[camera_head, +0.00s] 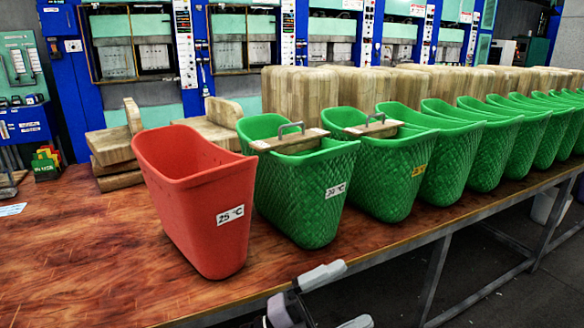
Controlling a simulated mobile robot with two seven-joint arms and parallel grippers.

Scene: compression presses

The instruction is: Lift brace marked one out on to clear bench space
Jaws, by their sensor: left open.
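Two wooden braces with grey metal handles lie across the rims of green baskets. The nearer brace (290,142) spans the first green basket (312,195). The farther brace (374,128) spans the second green basket (400,175). I see no readable number on either brace, so I cannot tell which is marked one. My left gripper (340,298) is open and empty at the bottom centre, in front of the bench edge and below the first green basket. It is apart from both braces. My right gripper is not in view.
A red basket (195,200) labelled 25 °C stands left of the green ones. The wooden bench (85,255) is clear at front left. More green baskets run right along the bench. Wooden blocks (115,150) stand behind the red basket, presses (135,45) behind them.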

